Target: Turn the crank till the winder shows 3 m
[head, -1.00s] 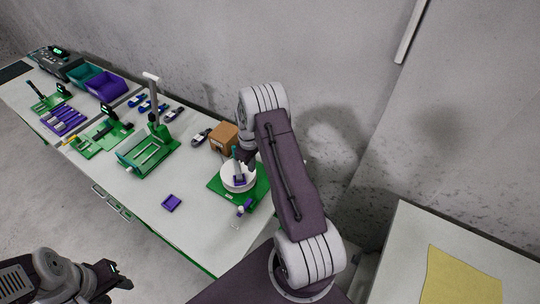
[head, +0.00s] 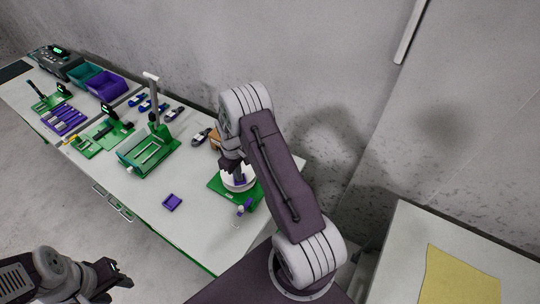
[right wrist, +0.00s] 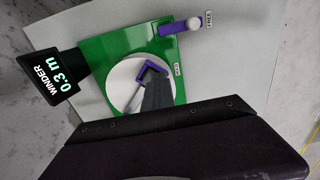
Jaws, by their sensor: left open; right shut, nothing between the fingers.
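The winder's green base (head: 254,200) stands on the right part of the bench, with a white round drum (head: 229,186) on it. In the right wrist view its black display (right wrist: 50,82) reads "WINDER 0.3 m". A purple bracket-like part (right wrist: 147,68) lies on the white disc (right wrist: 118,88); whether it is the crank is unclear. My right gripper (head: 239,173) is shut with nothing in it, over the disc; its dark fingers (right wrist: 157,90) reach beside the purple part, contact unclear. My left gripper (head: 118,280) is open and empty at the lower left, off the bench.
A purple piece with a white end (right wrist: 180,27) sits at the green base's edge. Green fixtures (head: 148,152) and bins (head: 106,85) stand further left. A brown box (head: 214,139) is mostly hidden behind my right arm.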

